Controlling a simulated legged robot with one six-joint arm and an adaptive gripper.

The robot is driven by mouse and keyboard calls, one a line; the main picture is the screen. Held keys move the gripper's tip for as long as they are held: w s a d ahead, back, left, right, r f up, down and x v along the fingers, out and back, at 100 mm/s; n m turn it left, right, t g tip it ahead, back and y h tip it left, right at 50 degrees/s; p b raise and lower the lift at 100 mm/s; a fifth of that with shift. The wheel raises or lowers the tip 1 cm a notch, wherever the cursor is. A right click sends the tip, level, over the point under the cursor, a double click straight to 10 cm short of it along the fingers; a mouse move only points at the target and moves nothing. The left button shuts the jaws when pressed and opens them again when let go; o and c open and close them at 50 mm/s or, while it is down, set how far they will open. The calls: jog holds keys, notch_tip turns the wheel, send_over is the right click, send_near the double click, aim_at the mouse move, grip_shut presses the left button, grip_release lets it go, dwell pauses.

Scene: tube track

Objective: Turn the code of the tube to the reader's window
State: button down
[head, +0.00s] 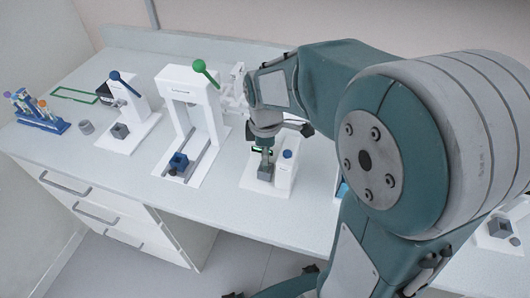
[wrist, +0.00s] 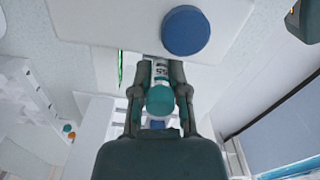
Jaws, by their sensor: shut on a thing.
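My gripper (head: 264,150) is over the white reader (head: 284,176), the station with a blue knob on top (head: 288,154). In the wrist view my gripper (wrist: 160,82) is shut on the tube (wrist: 160,73), one finger on each side. The tube has a teal cap facing the camera and a white label with dark marks. Which way its code faces, I cannot tell. The knob (wrist: 186,30) shows beside it. A grey block (head: 265,173) sits on the reader's base below my gripper; whether the tube sits in it is hidden. The reader's window cannot be made out clearly.
Left of the reader stands a white press with a green-knobbed lever (head: 199,66), then a station with a blue-knobbed lever (head: 115,76). A blue rack of tubes (head: 40,112) and a green frame (head: 74,95) are at the far left. The bench front is clear.

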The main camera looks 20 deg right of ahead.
jog(key=shift+f, duration=0.55)
jog(key=c, duration=0.5)
grip_release()
jog(key=shift+c, duration=0.2)
notch_tip(320, 180, up, 12)
jog(key=shift+w, duration=0.1)
dwell(0.7)
